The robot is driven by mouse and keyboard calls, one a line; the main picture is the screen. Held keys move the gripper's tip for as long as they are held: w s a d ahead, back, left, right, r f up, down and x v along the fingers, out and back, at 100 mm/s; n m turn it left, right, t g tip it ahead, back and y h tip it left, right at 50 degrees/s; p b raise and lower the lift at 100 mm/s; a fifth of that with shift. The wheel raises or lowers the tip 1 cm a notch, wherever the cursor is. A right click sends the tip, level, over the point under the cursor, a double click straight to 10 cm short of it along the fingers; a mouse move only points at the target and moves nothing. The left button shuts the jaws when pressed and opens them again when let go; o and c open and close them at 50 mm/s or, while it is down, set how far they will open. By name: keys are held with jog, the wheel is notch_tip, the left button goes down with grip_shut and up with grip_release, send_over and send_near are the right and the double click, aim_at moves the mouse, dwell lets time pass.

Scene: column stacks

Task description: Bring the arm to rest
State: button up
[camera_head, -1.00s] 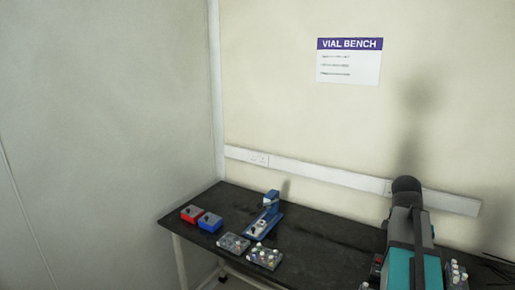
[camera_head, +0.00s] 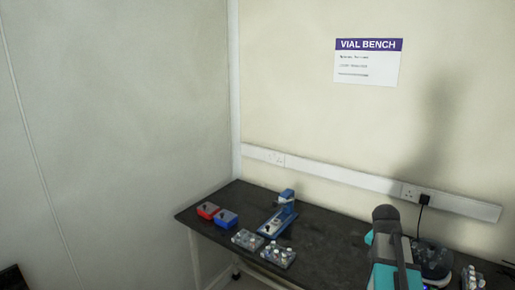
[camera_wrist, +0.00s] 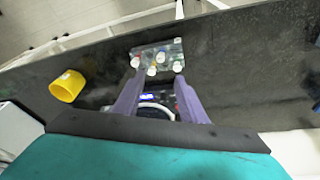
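My arm (camera_head: 388,250) stands at the right of the bench in the head view, and its gripper end cannot be made out there. In the wrist view my gripper (camera_wrist: 158,88) has its two purple fingers spread well apart. I see nothing held between them. Beyond the fingertips lies a clear rack of vials (camera_wrist: 158,57) on the dark bench. A device with a pale ring (camera_wrist: 155,108) shows between and below the fingers, partly hidden by the gripper body.
The dark bench (camera_head: 325,240) carries a red box (camera_head: 208,210), a blue box (camera_head: 227,219), a blue device (camera_head: 280,215) and vial racks (camera_head: 247,240) (camera_head: 278,256). A round dark device (camera_head: 433,262) stands right of my arm. A yellow cup (camera_wrist: 67,86) lies left in the wrist view.

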jog(key=s+a+f+n+y, duration=0.2)
jog(key=a+f+n, duration=0.4)
jog(key=a+f, duration=0.75)
jog(key=s+a+f+n+y, duration=0.15)
jog(key=a+f+n, duration=0.45)
jog(key=a+f, duration=0.8)
jog(key=s+a+f+g+b, duration=0.1)
jog(key=s+f+g+b, duration=0.2)
jog(key=s+f, duration=1)
jog(key=s+a+f+g+b, duration=0.2)
jog(key=s+f+b, duration=0.5)
jog(key=s+f, duration=0.6)
jog(key=shift+s+a+n+g, duration=0.15)
jog(key=shift+a+n+g, duration=0.2)
jog(key=shift+g, duration=0.35)
jog(key=shift+d, duration=0.15)
